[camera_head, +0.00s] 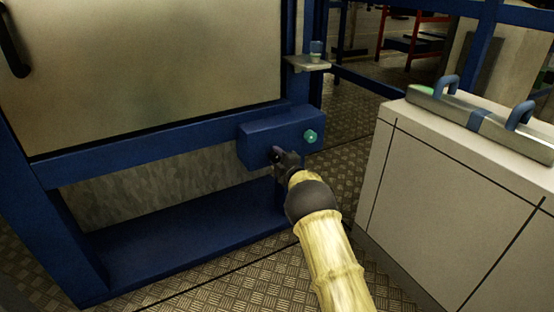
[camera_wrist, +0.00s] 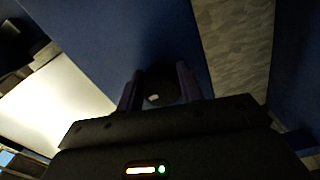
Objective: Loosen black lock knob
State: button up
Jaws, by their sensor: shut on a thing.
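The black lock knob (camera_wrist: 160,84) shows in the wrist view as a dark round thing between the two fingers, against the blue housing. My gripper (camera_wrist: 160,92) is shut on it, one finger on each side. In the head view my gripper (camera_head: 277,154) is at the front face of the blue box (camera_head: 262,139), left of a green knob (camera_head: 310,136). The black knob is mostly hidden there by my gripper. How far the knob is turned cannot be told.
A blue frame with a pale panel (camera_head: 150,70) stands at the left. A small shelf (camera_head: 308,63) with a blue item juts out above the box. A white cabinet (camera_head: 415,200) with a blue-handled metal bar (camera_head: 485,122) stands at the right. Tread-plate floor lies between.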

jog(key=shift+a+r, duration=0.1)
jog(key=shift+r, duration=0.05)
jog(key=o, duration=1)
jog(key=p+v, duration=0.5)
jog(key=v, duration=1.2)
jog(key=shift+p, duration=0.35)
jog(key=shift+d, duration=0.25)
